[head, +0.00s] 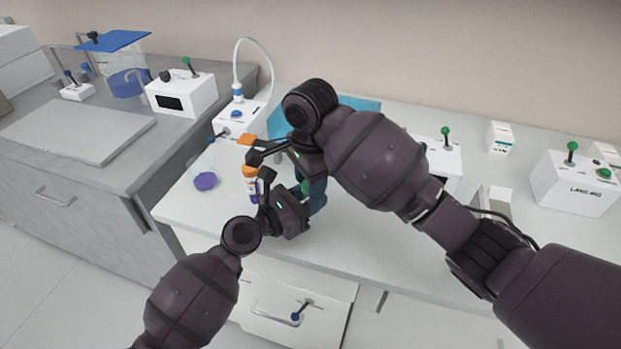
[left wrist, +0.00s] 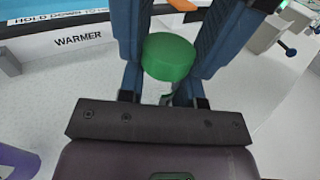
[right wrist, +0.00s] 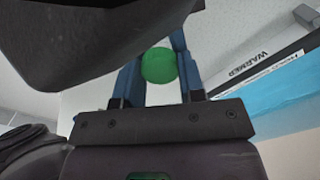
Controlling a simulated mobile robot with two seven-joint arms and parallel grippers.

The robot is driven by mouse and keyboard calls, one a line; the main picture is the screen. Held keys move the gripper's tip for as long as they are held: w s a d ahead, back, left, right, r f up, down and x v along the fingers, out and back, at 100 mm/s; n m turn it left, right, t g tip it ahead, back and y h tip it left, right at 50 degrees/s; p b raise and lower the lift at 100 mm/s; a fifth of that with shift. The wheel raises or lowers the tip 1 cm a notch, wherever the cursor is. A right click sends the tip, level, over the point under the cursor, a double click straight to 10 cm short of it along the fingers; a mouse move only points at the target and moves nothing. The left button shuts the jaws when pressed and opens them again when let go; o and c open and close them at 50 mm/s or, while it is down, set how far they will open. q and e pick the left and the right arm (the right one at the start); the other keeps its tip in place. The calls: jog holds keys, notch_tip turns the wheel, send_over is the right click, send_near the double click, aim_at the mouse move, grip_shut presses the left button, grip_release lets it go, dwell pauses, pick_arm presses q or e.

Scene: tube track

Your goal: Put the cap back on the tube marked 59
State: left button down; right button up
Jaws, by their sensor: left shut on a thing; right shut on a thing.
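My left gripper (head: 306,203) and my right gripper (head: 264,165) are close together above the bench. A green cap (left wrist: 168,57) sits between the blue fingers of my left gripper (left wrist: 168,60). In the right wrist view a green round cap (right wrist: 158,65) sits between the blue fingers of my right gripper (right wrist: 158,65). Both grippers are shut. I cannot tell whether the views show one cap or two, or whether a tube is under it. A tube with an orange cap (head: 248,171) stands just left of the grippers. No number 59 is readable.
A purple round piece (head: 206,181) lies on the bench at left. A white device with a hose (head: 236,115) stands behind it. The blue-topped warmer (head: 358,104) is behind my right arm. White boxes with green knobs (head: 578,185) stand at right.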

jog(key=o, duration=0.9)
jog(key=shift+r, duration=0.1)
jog(key=shift+r, duration=2.15)
jog(key=shift+r, duration=0.1)
jog(key=shift+c, duration=0.4)
